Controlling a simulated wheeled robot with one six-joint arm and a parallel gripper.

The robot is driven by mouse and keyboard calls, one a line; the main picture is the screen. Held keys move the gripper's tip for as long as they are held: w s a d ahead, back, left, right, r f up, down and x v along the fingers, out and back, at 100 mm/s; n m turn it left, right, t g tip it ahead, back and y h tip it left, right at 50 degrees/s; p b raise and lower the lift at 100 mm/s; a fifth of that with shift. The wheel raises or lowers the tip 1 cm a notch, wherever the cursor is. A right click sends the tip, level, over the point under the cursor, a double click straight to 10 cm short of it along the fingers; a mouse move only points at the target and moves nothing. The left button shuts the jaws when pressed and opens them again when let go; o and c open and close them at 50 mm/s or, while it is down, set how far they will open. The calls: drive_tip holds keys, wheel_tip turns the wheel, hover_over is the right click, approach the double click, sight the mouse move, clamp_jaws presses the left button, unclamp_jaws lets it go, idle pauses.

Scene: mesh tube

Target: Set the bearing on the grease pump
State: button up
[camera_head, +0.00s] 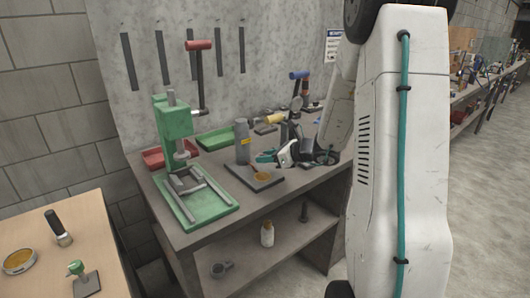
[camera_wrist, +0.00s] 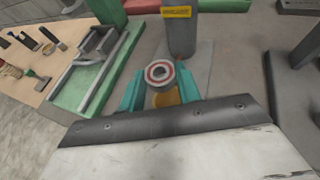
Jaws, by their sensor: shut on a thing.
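The grease pump is a grey upright cylinder with a yellow label (camera_head: 242,141), on a dark flat base with a round brass pad (camera_head: 262,176). In the wrist view its column (camera_wrist: 181,38) stands just beyond my fingers. My gripper (camera_wrist: 159,86) has teal fingers shut on the bearing (camera_wrist: 158,73), a steel ring with a red band. The brass pad (camera_wrist: 165,98) shows below the bearing, partly hidden by it. In the head view my gripper (camera_head: 267,156) is above the base; I cannot make out the bearing there. The gap between bearing and pad is hard to judge.
A green press (camera_head: 175,130) stands left of the pump on the bench. A red tray (camera_head: 155,158) and a green tray (camera_head: 215,139) lie behind. A wooden table (camera_head: 90,235) with tools is at the left.

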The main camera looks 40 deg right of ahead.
sight(268, 178)
drive_tip(key=shift+f, duration=2.2)
drive_tip(key=shift+s, duration=0.15)
drive_tip(key=shift+f, duration=0.85)
drive_tip(key=o, duration=1.1)
drive_tip(key=v, duration=0.7)
drive_tip(key=shift+s+d, duration=0.2)
drive_tip(key=shift+s, duration=0.15)
